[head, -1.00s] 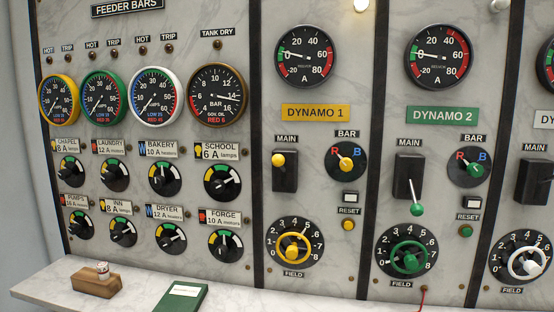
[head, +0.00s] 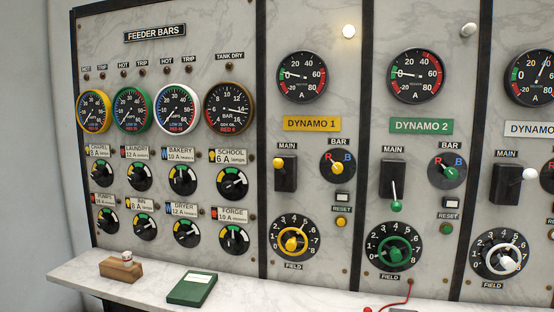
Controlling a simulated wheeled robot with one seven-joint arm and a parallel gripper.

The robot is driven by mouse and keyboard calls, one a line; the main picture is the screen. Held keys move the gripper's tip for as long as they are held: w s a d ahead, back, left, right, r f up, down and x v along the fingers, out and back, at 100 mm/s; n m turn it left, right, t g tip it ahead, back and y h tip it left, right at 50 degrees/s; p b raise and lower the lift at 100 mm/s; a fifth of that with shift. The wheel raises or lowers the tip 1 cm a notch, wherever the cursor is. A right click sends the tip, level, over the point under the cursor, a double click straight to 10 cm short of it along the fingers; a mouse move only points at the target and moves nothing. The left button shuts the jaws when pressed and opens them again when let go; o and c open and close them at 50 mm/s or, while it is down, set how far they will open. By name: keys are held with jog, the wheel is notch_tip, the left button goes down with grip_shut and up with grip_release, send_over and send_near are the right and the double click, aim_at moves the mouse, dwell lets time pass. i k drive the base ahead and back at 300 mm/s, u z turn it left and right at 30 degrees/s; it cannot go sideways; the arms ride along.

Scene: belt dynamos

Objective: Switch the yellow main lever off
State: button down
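The yellow main lever (head: 278,162) is a yellow knob on a black switch block (head: 286,176) under the MAIN label, on the DYNAMO 1 panel (head: 312,124). Its knob sits near the top of the block and seems to point out or up. The green main lever (head: 396,206) on the DYNAMO 2 panel hangs down below its block. My gripper is not in view.
Right of the yellow lever is the yellow bar selector (head: 338,168), with the yellow field wheel (head: 291,243) below. A marble shelf (head: 240,291) juts out under the panels, bearing a wooden block (head: 121,268) and a green book (head: 192,288).

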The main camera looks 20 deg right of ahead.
aim_at(278, 163)
jog(key=u, duration=1)
jog(key=i, duration=0.4)
jog(key=u, duration=0.7)
